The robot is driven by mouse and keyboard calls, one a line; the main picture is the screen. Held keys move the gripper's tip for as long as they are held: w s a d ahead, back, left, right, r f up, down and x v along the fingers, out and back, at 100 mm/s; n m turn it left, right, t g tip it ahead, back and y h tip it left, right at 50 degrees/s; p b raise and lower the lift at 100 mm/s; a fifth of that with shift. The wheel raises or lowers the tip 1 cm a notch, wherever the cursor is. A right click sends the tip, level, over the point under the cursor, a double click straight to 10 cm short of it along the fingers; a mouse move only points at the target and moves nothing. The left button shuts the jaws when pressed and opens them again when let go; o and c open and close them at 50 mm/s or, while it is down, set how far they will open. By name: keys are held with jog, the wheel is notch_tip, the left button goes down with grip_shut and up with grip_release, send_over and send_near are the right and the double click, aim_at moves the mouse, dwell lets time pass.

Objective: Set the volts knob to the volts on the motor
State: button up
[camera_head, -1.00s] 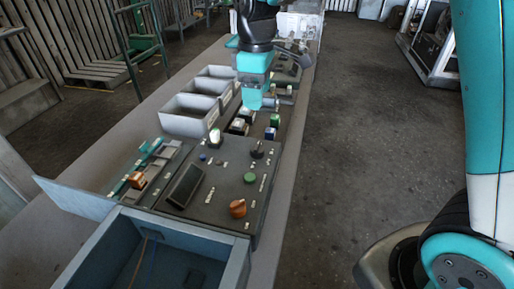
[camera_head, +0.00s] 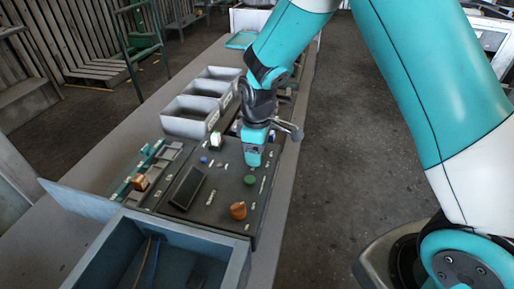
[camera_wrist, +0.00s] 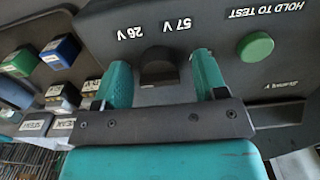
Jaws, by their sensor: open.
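The volts knob (camera_wrist: 158,72) is a black knob on the dark panel in the wrist view. The marks "26 V" and "57 V" show upside down beside it, and I cannot tell clearly which it points to. My gripper (camera_wrist: 161,62) is open, with one teal finger on each side of the knob in the picture. I cannot tell whether they touch it. In the head view my gripper (camera_head: 253,164) is low over the dark panel (camera_head: 215,215) and hides the knob. I cannot make out a motor in either view.
A green button (camera_wrist: 255,46) marked "HOLD TO TEST" is right of the knob. An orange knob (camera_head: 238,211) and a dark screen (camera_head: 187,187) are on the panel. Grey bins (camera_head: 185,123) stand behind, and a blue-grey open box (camera_head: 232,265) in front.

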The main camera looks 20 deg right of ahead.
jog(key=c, duration=0.9)
